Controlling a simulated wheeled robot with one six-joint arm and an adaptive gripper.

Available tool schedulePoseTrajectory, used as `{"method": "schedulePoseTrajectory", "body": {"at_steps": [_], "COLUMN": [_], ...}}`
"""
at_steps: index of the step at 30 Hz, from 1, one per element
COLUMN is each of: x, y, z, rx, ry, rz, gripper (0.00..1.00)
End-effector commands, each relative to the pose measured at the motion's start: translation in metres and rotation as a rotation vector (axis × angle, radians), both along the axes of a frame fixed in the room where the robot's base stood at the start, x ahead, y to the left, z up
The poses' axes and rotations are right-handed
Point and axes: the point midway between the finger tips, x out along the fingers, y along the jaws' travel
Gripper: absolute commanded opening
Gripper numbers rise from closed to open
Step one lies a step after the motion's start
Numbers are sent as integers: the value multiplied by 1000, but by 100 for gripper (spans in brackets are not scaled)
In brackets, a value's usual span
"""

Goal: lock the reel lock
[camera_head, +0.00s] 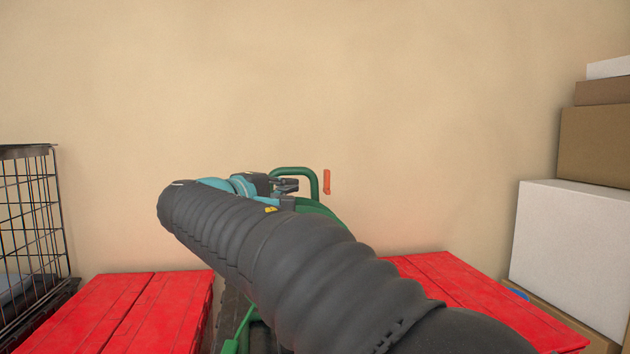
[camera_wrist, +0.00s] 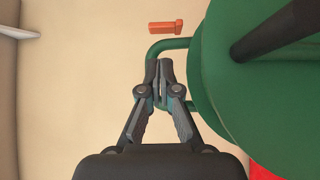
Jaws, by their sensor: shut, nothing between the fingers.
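A green hose reel shows in the wrist view as a large round disc (camera_wrist: 220,90) with a dark bar across it. In the head view most of it is hidden behind my arm. A bent green tube (camera_head: 315,180) stands out from it and also shows in the wrist view (camera_wrist: 178,43). A small orange-red piece, possibly the lock lever (camera_head: 327,181), is just beyond the tube; it also shows in the wrist view (camera_wrist: 165,27). My gripper (camera_wrist: 160,72) is shut and empty, its tips overlapping the tube's bend in the picture. Contact cannot be told. The gripper also shows in the head view (camera_head: 290,186).
Red slatted surfaces (camera_head: 145,305) lie left and right of the reel. A black wire cage (camera_head: 32,220) stands at the left. White and brown boxes (camera_head: 570,245) are stacked at the right. A plain beige wall (camera_head: 300,80) is behind.

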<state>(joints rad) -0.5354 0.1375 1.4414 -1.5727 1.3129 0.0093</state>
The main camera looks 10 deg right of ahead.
Motion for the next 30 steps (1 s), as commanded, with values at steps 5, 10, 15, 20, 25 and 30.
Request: {"method": "schedulePoseTrajectory", "body": {"at_steps": [5, 10, 15, 20, 25, 30], "x": [4, 20, 41, 58, 69, 72], "y": [-4, -21, -43, -60, -70, -73], "z": [0, 0, 0, 0, 0, 0], "rx": [0, 0, 0, -1, 0, 0], "ry": [0, 1, 1, 1, 0, 0], "rz": [-1, -5, -6, -5, -4, -3], "gripper": [0, 0, 0, 0, 0, 0]}}
